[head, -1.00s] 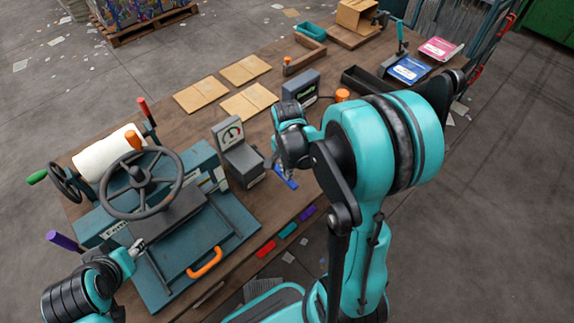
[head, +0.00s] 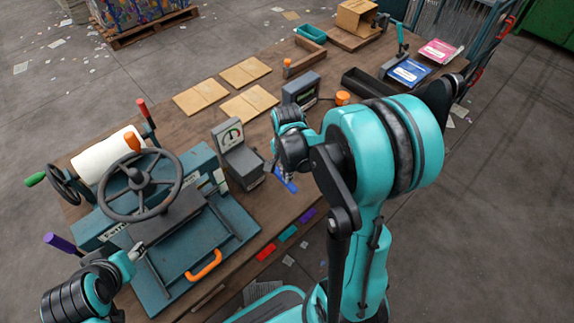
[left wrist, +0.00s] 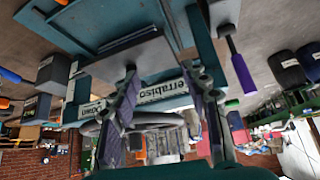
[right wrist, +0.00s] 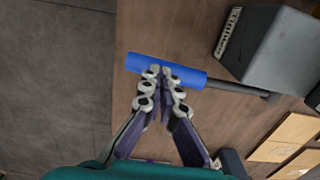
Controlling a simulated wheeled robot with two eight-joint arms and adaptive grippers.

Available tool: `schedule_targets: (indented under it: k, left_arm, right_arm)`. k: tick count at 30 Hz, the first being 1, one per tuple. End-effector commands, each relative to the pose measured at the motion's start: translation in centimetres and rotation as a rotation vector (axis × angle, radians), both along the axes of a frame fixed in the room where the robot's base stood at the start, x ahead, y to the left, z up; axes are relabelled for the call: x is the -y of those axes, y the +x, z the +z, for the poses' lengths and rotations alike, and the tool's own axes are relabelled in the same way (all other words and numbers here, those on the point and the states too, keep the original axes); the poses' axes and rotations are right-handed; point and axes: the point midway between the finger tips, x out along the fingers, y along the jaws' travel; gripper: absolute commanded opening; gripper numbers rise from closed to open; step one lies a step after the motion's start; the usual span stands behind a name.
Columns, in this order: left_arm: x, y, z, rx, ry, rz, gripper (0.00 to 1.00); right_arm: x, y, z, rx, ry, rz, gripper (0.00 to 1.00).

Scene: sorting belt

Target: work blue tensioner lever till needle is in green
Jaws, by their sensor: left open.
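The blue lever (head: 285,180) sticks out beside the grey gauge box (head: 242,166). In the head view my right arm partly hides the lever. My left gripper (left wrist: 165,95) is open and empty, near the teal press (head: 190,250) with the steering wheel.
A purple-handled lever (head: 62,243) and an orange handle (head: 204,264) are near my left arm. Cardboard sheets (head: 248,103) and a grey display box (head: 300,90) lie behind the gauge. Red, teal and purple pieces (head: 265,252) line the front edge.

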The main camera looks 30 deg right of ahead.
Motion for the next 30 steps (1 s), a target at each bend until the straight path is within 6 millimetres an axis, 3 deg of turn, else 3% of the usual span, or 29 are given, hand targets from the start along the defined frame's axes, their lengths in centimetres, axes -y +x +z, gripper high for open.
schedule_targets:
  k: [3,30]
  left_arm:
    - [0.0,0.0,1.5,0.000,0.000,0.000,0.46]
    - [0.0,0.0,8.9,0.000,0.000,0.000,0.46]
  right_arm:
    - [0.0,0.0,1.8,0.001,0.000,0.000,0.00]
    - [0.0,-0.1,11.2,-0.001,0.000,0.000,0.00]
